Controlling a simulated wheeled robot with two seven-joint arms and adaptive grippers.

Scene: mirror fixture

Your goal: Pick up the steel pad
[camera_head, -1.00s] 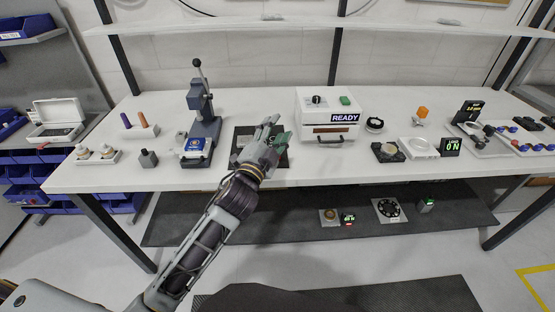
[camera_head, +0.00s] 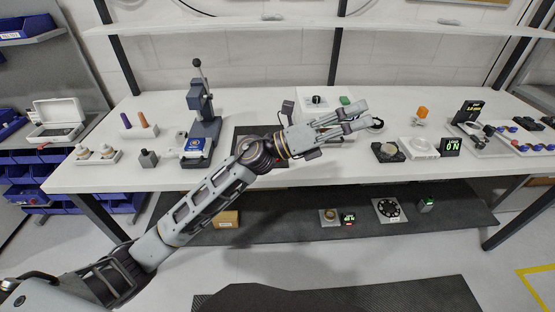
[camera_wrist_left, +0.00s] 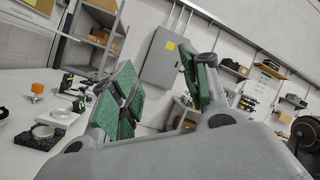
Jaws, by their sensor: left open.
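My left gripper (camera_head: 360,119) is open and empty, held in front of the white box (camera_head: 316,98) and pointing right. Its green-padded fingers (camera_wrist_left: 165,80) are spread apart in the left wrist view, with nothing between them. I cannot tell for sure which item is the steel pad. A round, pale metallic disc (camera_head: 389,151) lies on a dark square block (camera_head: 378,156), to the right of and below my fingertips. The dark block also shows at the lower left of the left wrist view (camera_wrist_left: 36,142). My right gripper is not in view.
Right of the disc stand a white dish (camera_head: 418,148), a small green display (camera_head: 451,147) and an orange-topped part (camera_head: 422,113). A lever press (camera_head: 203,115) stands at left. My arm crosses a dark mat (camera_head: 243,133). The lower shelf (camera_head: 285,225) holds several small fixtures.

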